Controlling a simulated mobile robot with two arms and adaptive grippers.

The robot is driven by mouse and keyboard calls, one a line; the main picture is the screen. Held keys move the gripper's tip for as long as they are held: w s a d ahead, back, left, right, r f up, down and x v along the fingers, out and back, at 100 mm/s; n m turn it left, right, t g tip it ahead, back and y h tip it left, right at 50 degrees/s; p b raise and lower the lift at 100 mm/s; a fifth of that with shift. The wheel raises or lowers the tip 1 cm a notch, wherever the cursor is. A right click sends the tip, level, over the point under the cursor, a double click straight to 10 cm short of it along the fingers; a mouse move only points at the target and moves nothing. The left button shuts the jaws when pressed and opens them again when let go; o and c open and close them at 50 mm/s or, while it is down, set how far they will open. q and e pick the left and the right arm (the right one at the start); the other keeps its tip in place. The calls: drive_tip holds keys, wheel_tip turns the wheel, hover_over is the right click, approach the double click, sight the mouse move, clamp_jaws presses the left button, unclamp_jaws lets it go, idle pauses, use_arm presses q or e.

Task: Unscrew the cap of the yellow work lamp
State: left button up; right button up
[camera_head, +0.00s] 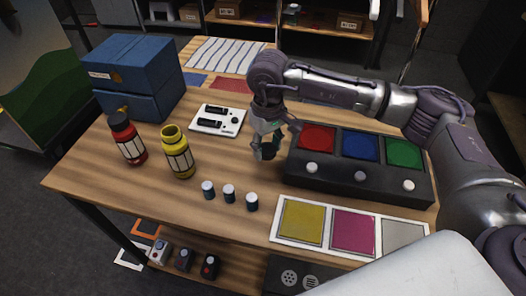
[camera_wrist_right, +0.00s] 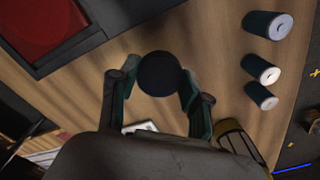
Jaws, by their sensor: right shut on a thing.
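The yellow work lamp (camera_head: 178,154) stands upright on the table, left of centre, with a pale label panel on its side. Its top shows an open yellow rim with no cap on it. My right gripper (camera_head: 265,152) is over the table between the lamp and the button box, well apart from the lamp. In the right wrist view its fingers are closed on a dark round cap (camera_wrist_right: 158,73). The yellow lamp also shows in part at the lower right of that view (camera_wrist_right: 234,140). My left gripper is not in view.
A red lamp (camera_head: 127,139) with a dark top stands left of the yellow one. Several small dark cylinders with white tops (camera_head: 229,193) stand in front. The button box (camera_head: 360,176) with red, blue and green panels is at right. A blue box (camera_head: 140,78) stands behind.

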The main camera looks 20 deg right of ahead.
sight(264, 164)
drive_tip(key=shift+w+a+f, duration=0.3)
drive_tip(key=shift+w+f, duration=0.05)
drive_tip(key=shift+w, duration=0.1)
wheel_tip(264, 164, down, 4)
drive_tip(key=shift+r+p, duration=0.1)
drive_tip(key=shift+p, duration=0.7)
drive_tip(key=shift+f+b, duration=0.25)
drive_tip(key=shift+b, duration=0.1)
drive_tip(key=o, duration=1.3)
drive_tip(key=shift+r, duration=0.1)
